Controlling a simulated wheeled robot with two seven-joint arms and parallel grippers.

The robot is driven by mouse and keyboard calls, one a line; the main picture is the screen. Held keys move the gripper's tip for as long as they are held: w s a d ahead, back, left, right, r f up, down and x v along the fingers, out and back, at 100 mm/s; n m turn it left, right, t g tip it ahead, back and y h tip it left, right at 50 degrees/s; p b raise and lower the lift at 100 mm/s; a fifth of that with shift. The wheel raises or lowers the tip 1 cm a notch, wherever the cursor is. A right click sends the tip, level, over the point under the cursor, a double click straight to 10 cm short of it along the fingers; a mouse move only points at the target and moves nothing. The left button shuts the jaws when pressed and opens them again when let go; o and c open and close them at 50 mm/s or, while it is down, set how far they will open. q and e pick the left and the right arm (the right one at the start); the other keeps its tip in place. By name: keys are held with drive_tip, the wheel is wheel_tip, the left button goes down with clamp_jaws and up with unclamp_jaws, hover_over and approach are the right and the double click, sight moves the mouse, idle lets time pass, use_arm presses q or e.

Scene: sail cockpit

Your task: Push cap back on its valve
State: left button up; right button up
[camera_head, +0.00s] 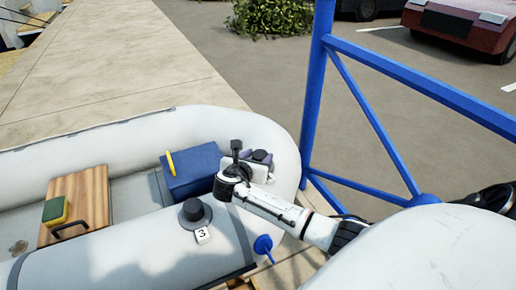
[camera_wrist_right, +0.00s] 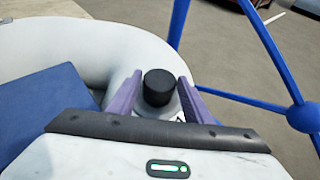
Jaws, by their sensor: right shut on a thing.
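My right gripper (camera_head: 262,160) is over the far right end of the inflatable boat's white tube (camera_head: 285,150). In the right wrist view its purple fingers (camera_wrist_right: 159,95) stand on both sides of a black round cap (camera_wrist_right: 159,86), and it is shut on this cap. A grey round base shows partly below the cap; whether the cap is seated on it or just above, I cannot tell. Another black cap (camera_head: 193,209) sits on a grey round valve base on the near tube, beside a white tag marked 3 (camera_head: 203,235). My left gripper is out of view.
A blue box (camera_head: 190,178) with a yellow handle stands in the boat, left of the gripper. A wooden seat (camera_head: 85,195) carries a green and yellow sponge (camera_head: 55,210). A blue round-ended object (camera_head: 263,243) lies by the near tube. Blue rails (camera_head: 312,90) stand right.

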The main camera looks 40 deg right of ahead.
drive_tip(key=shift+f, duration=0.15)
drive_tip(key=o, duration=0.7)
drive_tip(key=shift+o, duration=0.2)
